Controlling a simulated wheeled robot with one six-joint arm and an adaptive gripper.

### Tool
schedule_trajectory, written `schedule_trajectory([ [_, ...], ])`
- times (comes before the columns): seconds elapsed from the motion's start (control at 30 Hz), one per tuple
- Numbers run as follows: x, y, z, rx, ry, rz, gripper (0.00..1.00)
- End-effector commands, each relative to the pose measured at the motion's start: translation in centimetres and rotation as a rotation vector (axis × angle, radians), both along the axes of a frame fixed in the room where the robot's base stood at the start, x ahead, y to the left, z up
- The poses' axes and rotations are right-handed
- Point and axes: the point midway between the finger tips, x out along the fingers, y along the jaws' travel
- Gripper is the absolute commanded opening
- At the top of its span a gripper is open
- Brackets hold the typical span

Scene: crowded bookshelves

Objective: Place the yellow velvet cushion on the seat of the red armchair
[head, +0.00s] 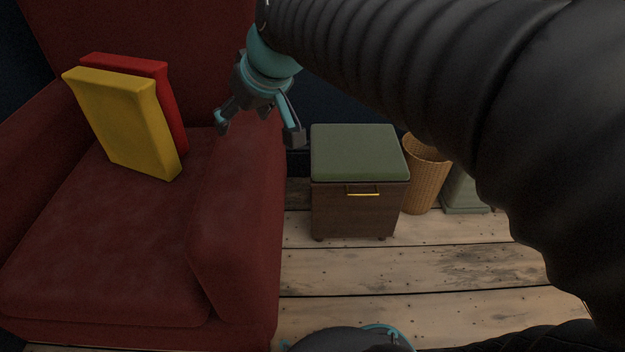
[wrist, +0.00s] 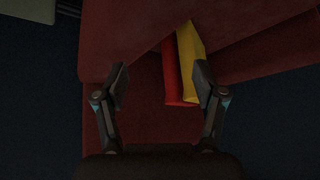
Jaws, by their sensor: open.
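The yellow cushion (head: 125,122) stands tilted on the seat of the red armchair (head: 110,235), leaning against a bright red cushion (head: 172,105) behind it. The red cushion is partly hidden by the yellow one. In the wrist view the yellow cushion (wrist: 190,62) and the red cushion (wrist: 172,75) show side by side between and beyond my fingers. My gripper (head: 260,132) is open and empty, above the armchair's right arm, to the right of both cushions and apart from them. It also shows in the wrist view (wrist: 160,82).
A wooden box stool with a green padded top (head: 358,155) stands right of the armchair. A wicker basket (head: 427,175) and a grey-green object (head: 465,193) stand beyond it. The plank floor (head: 400,270) in front is clear. My arm covers the upper right.

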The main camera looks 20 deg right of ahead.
Motion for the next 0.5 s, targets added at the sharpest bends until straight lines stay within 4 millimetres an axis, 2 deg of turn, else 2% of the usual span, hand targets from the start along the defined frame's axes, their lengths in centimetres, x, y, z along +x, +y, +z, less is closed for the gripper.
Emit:
schedule_trajectory([
  [0.03,-1.8,-1.1,-0.8,-0.008,0.011,-0.033,0.7],
  [0.3,-10.5,-5.8,-6.3,-0.052,0.081,-0.22,0.7],
  [0.5,-14.8,-8.0,-9.7,-0.077,0.111,-0.321,0.7],
])
